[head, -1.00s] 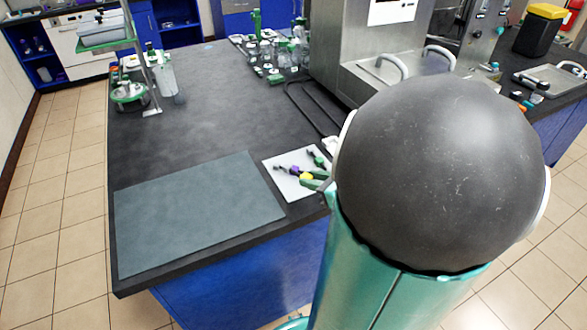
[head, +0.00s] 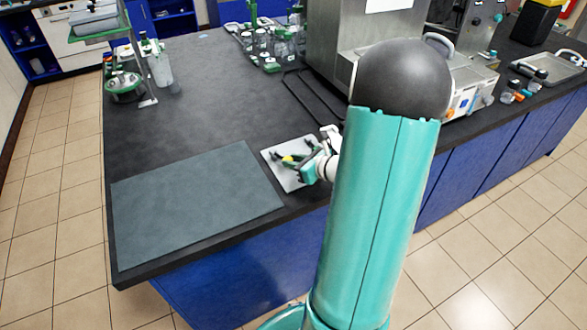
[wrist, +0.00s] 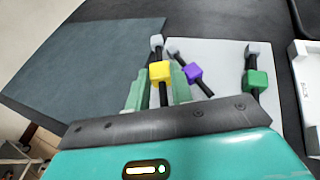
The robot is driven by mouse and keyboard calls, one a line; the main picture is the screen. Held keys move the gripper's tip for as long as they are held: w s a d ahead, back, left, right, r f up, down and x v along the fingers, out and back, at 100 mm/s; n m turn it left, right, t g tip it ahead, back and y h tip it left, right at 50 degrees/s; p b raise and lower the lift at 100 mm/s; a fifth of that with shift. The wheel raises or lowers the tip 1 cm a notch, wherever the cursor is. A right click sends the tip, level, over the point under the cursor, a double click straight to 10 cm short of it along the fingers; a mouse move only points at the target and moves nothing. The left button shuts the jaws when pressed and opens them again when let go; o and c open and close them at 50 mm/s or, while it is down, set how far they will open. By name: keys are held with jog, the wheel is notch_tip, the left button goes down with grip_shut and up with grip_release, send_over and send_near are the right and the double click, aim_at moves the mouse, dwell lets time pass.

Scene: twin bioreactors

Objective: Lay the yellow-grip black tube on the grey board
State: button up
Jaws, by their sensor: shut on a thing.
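The yellow-grip black tube (wrist: 160,72) is between the fingers of my gripper (wrist: 158,90), which is shut on its yellow grip; its clear-tipped end points away. In the head view my gripper (head: 305,170) is over the white sheet (head: 270,156), with a bit of yellow (head: 288,159) at its tips. I cannot tell whether the tube still touches the sheet. The grey board (head: 200,205) lies flat and bare on the dark bench, left of the sheet; the wrist view also shows it (wrist: 85,65) at upper left.
A purple-grip black tube (wrist: 193,72) and a green-grip one (wrist: 256,79) lie on the white sheet, the purple one close beside my gripper. A white tray (wrist: 305,80) stands at the right. Glassware (head: 265,45) stands at the back. The bench between is clear.

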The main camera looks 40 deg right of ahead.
aim_at(294, 176)
jog(key=shift+w+f, duration=0.25)
jog(key=shift+f, duration=0.05)
notch_tip(294, 176, down, 3)
jog(key=shift+d+f, duration=0.1)
jog(key=shift+f, duration=0.05)
grip_shut()
jog(key=shift+w, duration=0.1)
jog(key=o, duration=0.9)
grip_release()
jog(key=shift+o, duration=0.2)
